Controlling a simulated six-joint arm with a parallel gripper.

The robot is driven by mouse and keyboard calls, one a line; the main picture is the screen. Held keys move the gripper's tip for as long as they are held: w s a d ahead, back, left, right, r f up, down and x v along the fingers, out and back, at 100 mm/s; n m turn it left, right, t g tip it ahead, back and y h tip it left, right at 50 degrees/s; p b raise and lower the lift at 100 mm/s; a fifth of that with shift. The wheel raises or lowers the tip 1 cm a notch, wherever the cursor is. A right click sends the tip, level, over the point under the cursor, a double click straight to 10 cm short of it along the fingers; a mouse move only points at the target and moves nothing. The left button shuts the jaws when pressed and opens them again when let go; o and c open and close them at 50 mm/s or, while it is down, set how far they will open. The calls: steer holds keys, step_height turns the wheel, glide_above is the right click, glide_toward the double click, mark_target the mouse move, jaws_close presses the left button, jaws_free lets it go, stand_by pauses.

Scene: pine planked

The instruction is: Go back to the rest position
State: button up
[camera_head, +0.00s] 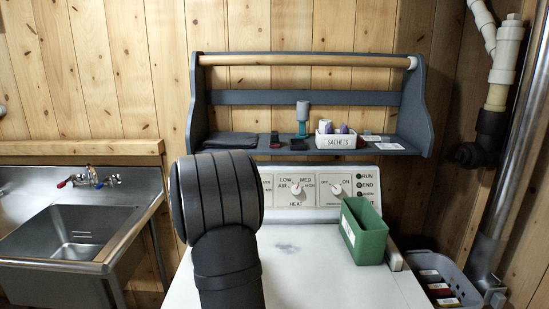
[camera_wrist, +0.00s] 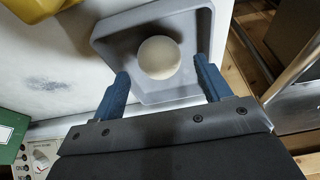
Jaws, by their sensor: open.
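In the wrist view, my gripper (camera_wrist: 163,70) has its two blue fingers spread apart with nothing between them that they clasp. A pale round ball (camera_wrist: 159,57) rests in a grey square tray (camera_wrist: 107,45) beyond the fingertips. The fingers overlap the tray's near edge in the picture; I cannot tell whether they touch it. In the head view, my dark arm stands in front of the white machine top (camera_head: 320,275) and hides my gripper, the ball and the tray.
A green bin (camera_head: 364,232) stands on the machine's right side, before the control panel (camera_head: 310,190). A grey shelf (camera_head: 250,98) holds a sachet box (camera_head: 336,141) and small items. A sink (camera_head: 75,240) is at left, a grey crate (camera_head: 440,270) at right. A yellow object (camera_wrist: 40,8) shows in the wrist view.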

steer(key=v, duration=0.9)
steer(key=x, duration=1.2)
steer(key=shift+s, duration=0.1)
steer(key=r, duration=0.5)
steer(key=shift+d+r, duration=0.15)
steer(key=shift+d, duration=0.25)
steer(key=s+d+r, duration=0.3)
steer(key=d+r, duration=0.3)
steer(key=d, duration=0.4)
steer(key=d+m+h, duration=0.1)
steer(key=d+m, duration=0.4)
steer(key=d, duration=1.1)
steer(key=w+a+f, duration=0.1)
steer(key=a+f, duration=0.1)
steer(key=a, duration=0.1)
steer(key=w+a+f, duration=0.2)
steer(key=a+f, duration=0.1)
steer(key=w+a+f, duration=0.2)
steer(key=a, duration=0.2)
steer(key=shift+f, duration=0.25)
step_height(320, 180, down, 2)
steer(key=shift+f, duration=0.5)
